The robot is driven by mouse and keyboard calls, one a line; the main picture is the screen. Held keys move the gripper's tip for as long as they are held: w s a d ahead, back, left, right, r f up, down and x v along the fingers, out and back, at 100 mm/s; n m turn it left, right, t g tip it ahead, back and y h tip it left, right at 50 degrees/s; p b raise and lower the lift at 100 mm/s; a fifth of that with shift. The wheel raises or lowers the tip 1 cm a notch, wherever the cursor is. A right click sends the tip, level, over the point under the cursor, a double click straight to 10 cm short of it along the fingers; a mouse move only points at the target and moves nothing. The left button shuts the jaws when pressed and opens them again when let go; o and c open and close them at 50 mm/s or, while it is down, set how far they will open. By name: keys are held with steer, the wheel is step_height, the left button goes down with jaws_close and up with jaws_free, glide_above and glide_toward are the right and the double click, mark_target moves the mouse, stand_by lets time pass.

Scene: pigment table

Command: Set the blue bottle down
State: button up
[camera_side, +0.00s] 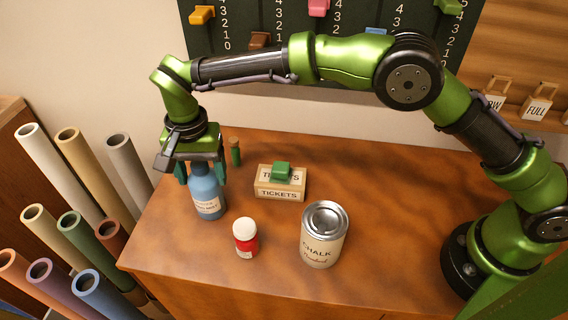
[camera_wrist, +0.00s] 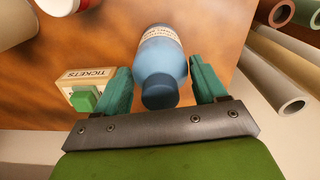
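The blue bottle (camera_side: 208,192) with a white label is upright near the left end of the wooden table (camera_side: 400,220). Its base is at or very close to the tabletop; I cannot tell if it touches. My gripper (camera_side: 202,175) points down over it, with one green finger on each side of its body. In the wrist view the bottle (camera_wrist: 160,60), with its dark blue cap, sits between my gripper's fingertips (camera_wrist: 160,66), which appear to press on its sides.
A tickets box (camera_side: 280,183) with a green block on top stands right of the bottle. A red jar (camera_side: 245,240) with a white lid and a chalk can (camera_side: 324,238) stand nearer the front. A small green vial (camera_side: 235,155) is behind. Rolled tubes (camera_side: 90,195) stand left of the table.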

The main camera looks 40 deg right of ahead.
steer(key=o, duration=0.3)
steer(key=shift+r, duration=0.1)
step_height(320, 180, up, 12)
steer(key=shift+d+r, duration=0.1)
steer(key=s+d+r+n+t+y, duration=0.1)
steer(key=s+d+r, duration=0.1)
steer(key=d+r, duration=0.35)
steer(key=s+d+r+t, duration=0.1)
steer(key=s+d+r, duration=0.1)
steer(key=d, duration=0.6)
steer(key=s+d+r+n+t+y, duration=0.1)
steer(key=d+r, duration=0.2)
steer(key=d, duration=0.4)
steer(key=s+d+f+t, duration=0.1)
steer(key=s+d+f, duration=0.1)
steer(key=s, duration=0.3)
steer(key=s+d+f+t, duration=0.1)
steer(key=s+d+f, duration=0.2)
steer(key=s+d, duration=0.2)
steer(key=s+d+f+n+t, duration=0.1)
steer(key=s+d+f+t, duration=0.1)
steer(key=s+d, duration=0.2)
steer(key=shift+s+d+f, duration=0.15)
steer(key=shift+s+f, duration=0.05)
steer(key=shift+s, duration=0.25)
steer(key=shift+s+d+f, duration=0.1)
steer(key=shift+s+f, duration=0.1)
steer(key=shift+s, duration=0.25)
